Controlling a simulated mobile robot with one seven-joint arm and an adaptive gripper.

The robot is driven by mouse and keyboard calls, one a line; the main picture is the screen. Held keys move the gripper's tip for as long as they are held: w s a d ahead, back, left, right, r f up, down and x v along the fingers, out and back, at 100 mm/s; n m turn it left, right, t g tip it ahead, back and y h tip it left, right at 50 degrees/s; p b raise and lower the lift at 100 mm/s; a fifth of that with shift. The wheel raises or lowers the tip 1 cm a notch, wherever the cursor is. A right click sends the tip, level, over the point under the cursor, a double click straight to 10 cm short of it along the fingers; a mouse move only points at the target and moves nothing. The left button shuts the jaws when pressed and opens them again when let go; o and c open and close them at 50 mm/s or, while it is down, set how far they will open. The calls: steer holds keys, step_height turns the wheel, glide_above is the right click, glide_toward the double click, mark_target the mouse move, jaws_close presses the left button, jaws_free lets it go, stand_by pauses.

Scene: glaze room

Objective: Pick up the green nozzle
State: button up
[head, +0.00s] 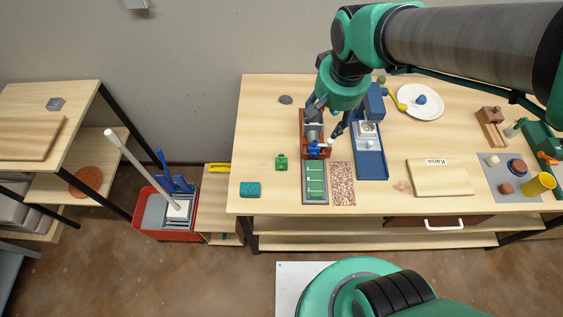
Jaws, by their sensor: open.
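A small green piece (282,162), which I take to be the green nozzle, stands on the pale wooden table, left of the green lettered board. It is too small in the head view to make out its shape well. My gripper (325,127) hangs from the arm above the reddish-brown wooden box, to the right of and farther back than the green piece. Its fingers are apart. It is not touching the green piece. Part of the box is hidden behind my gripper.
A teal sponge (250,189) lies near the front left table edge. The wooden box (304,128) with a blue item (315,150), the green board (315,183), a speckled panel (342,184) and a blue tray (371,166) fill the middle. Bare tabletop surrounds the green piece's left side.

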steer(key=w+a+f+g, duration=0.1)
steer(key=w+a+f, duration=0.2)
steer(key=a+f, duration=0.25)
steer(key=g+p, duration=0.1)
glide_above(282, 156)
step_height(282, 156, down, 9)
steer(key=shift+f+h, duration=0.15)
steer(key=shift+h, duration=0.15)
steer(key=shift+f+b, duration=0.4)
steer(key=shift+f, duration=3.9)
steer(key=shift+s+a+f+b, duration=0.1)
steer(key=shift+f+b, duration=0.4)
steer(key=shift+f, duration=2.1)
